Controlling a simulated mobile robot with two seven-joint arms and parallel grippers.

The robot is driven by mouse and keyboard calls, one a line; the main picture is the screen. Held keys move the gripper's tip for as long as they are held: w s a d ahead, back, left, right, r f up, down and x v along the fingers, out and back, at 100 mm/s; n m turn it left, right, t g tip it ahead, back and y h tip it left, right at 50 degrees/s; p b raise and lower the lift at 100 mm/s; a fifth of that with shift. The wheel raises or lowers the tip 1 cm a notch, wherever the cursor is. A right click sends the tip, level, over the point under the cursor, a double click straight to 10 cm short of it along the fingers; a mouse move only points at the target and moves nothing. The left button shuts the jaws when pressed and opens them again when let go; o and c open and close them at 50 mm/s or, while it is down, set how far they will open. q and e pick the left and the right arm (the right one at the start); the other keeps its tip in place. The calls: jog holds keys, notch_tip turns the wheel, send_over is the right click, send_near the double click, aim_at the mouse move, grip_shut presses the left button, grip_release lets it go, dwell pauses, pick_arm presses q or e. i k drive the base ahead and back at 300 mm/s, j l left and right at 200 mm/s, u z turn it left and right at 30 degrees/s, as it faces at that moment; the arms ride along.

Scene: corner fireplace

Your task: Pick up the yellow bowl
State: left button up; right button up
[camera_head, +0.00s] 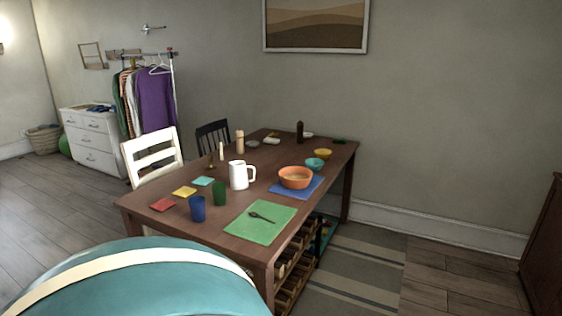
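The yellow bowl (323,154) is small and sits upright towards the far right part of the brown wooden table (215,233). It stands behind a teal bowl (314,164) and a larger orange bowl (296,178). The teal bowl partly overlaps its lower edge in this view. Neither of my grippers is in view, so nothing of mine is seen at the bowl.
A white pitcher (239,176), cups, coasters, a green mat (260,222) and a dark bottle (300,131) share the table. A large rounded teal shape (150,280) fills the lower left foreground. Chairs stand at the table's left. Floor right of the table is open.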

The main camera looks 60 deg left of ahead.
aim_at(323, 153)
jog(key=u, duration=1.7)
